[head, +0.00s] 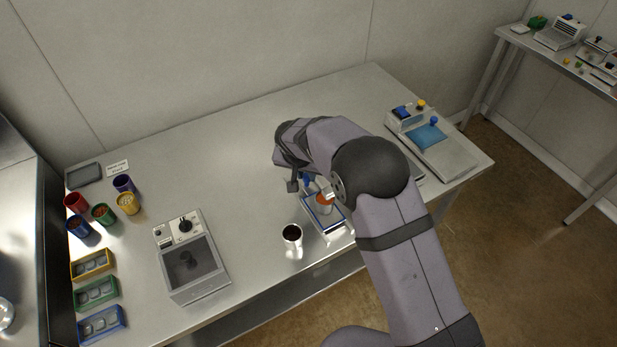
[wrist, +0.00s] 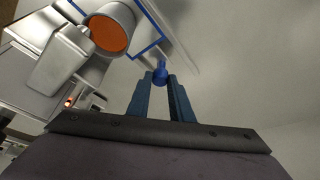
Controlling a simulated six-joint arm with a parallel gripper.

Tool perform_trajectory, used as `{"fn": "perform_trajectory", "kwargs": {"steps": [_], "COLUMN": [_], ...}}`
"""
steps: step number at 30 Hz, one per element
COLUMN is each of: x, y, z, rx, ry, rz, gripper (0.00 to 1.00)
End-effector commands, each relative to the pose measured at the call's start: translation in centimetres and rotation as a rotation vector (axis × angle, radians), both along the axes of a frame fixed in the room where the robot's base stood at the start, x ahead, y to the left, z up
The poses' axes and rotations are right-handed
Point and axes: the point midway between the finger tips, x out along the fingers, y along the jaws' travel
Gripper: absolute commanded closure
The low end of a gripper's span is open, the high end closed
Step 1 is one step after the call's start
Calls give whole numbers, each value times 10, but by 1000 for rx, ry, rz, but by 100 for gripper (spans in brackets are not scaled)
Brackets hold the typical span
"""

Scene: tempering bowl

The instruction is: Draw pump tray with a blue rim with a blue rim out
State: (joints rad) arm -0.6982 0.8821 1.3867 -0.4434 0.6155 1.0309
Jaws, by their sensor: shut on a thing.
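The pump tray with a blue rim (head: 327,231) sits near the front edge of the table, partly hidden by my arm. In the wrist view its blue rim (wrist: 149,17) runs beside a pale cup (wrist: 128,14) with an orange inside, which stands on or in the tray. My gripper (wrist: 160,84) is shut on a round blue knob (wrist: 160,74) beside the blue rim. The head view mostly hides my gripper behind the arm, and how the knob joins the tray is hard to see.
A white cup (head: 292,236) with dark contents stands just left of the tray. A grey machine (head: 192,262) with a dark window stands further left. Coloured cups (head: 102,213) and small trays (head: 97,291) line the left side. A device with a blue pad (head: 426,137) stands right. The table's back middle is clear.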

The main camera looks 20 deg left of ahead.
Motion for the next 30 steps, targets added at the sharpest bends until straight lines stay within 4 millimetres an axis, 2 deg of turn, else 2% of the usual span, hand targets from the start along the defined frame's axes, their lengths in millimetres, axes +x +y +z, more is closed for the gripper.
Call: {"fn": "perform_trajectory", "kwargs": {"steps": [3,15,30], "x": [13,42,65], "y": [12,40,62], "z": [-1,0,1], "rx": [4,3,2], "ry": [-5,-7,-7], "rz": [2,1,1], "gripper": [100,100,100]}}
